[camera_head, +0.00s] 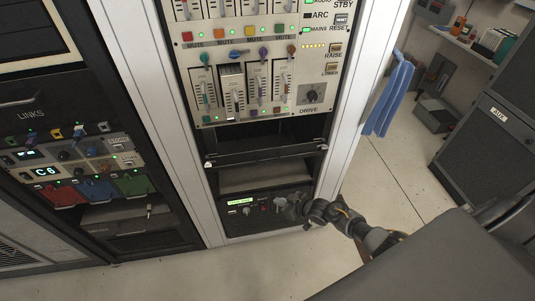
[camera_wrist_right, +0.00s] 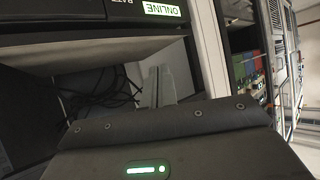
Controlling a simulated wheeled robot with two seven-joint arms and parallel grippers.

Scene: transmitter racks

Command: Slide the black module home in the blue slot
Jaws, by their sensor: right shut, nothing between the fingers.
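The blue slot area (camera_head: 98,190) is in the left rack, between a red one (camera_head: 65,196) and a green one (camera_head: 133,184). I cannot pick out a separate black module there; the spaces are dark and small. The coloured row also shows small at the right of the right wrist view (camera_wrist_right: 247,66). My right gripper (camera_head: 287,208) is in front of the bottom of the middle rack, well right of the blue slot. Its pale fingers (camera_wrist_right: 162,86) are together and empty. My left gripper is not in view.
A black unit (camera_head: 240,211) with a lit green display sits low in the middle rack, beside my right gripper. An open bay with a pale shelf (camera_head: 262,177) is above it. A white post (camera_head: 160,120) separates the racks. A blue cloth (camera_head: 390,95) hangs right. Bare floor lies in front.

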